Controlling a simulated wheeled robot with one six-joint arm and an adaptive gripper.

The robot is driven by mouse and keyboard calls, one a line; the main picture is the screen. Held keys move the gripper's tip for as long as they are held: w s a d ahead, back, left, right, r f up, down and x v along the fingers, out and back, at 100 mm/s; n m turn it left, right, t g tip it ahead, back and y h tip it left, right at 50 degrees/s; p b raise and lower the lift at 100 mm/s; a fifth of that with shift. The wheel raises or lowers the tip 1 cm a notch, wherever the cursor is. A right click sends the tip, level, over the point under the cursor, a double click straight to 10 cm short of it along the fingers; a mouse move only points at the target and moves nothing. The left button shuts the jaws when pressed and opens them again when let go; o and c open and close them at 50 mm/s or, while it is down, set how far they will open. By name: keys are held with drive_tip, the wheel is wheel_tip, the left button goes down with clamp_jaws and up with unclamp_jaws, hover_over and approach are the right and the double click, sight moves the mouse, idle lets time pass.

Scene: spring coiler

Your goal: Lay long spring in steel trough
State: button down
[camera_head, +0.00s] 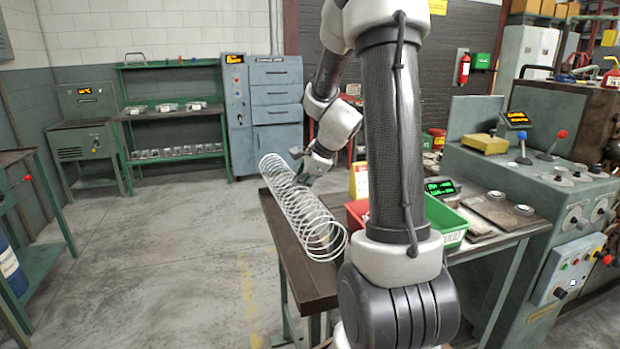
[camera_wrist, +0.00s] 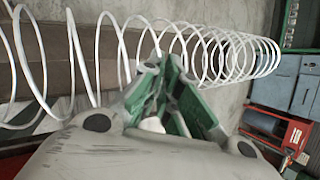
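The long spring (camera_head: 290,196) is a pale, open wire coil. In the head view it lies lengthwise over the left end of the dark-topped table, its far end reaching past the edge. My gripper (camera_head: 303,176) is at its far half, on its right side. In the wrist view the spring (camera_wrist: 233,55) crosses the top, and my green-padded fingers (camera_wrist: 172,62) come close together at its coils. They look shut on the wire, though the contact is partly hidden. Whether the spring touches the table is unclear. I cannot pick out the steel trough.
The table (camera_head: 314,283) carries a red bin (camera_head: 356,209) and a green bin (camera_head: 446,219) right of the spring, partly behind my arm. A control machine (camera_head: 540,200) stands at the right. A green bench (camera_head: 170,113) is at the back left. The floor left of the table is clear.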

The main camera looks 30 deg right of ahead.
wheel_tip(320, 180, down, 10)
drive_tip(key=shift+d+r, duration=0.2)
idle(0.5)
drive_tip(key=shift+w, duration=0.1)
drive_tip(key=c, duration=1.6)
unclamp_jaws()
drive_tip(key=shift+o, duration=0.2)
drive_tip(key=shift+r, duration=0.1)
drive_tip(key=v, duration=1.1)
drive_tip(key=shift+s+d+r, duration=0.15)
drive_tip(key=shift+s+r, duration=0.15)
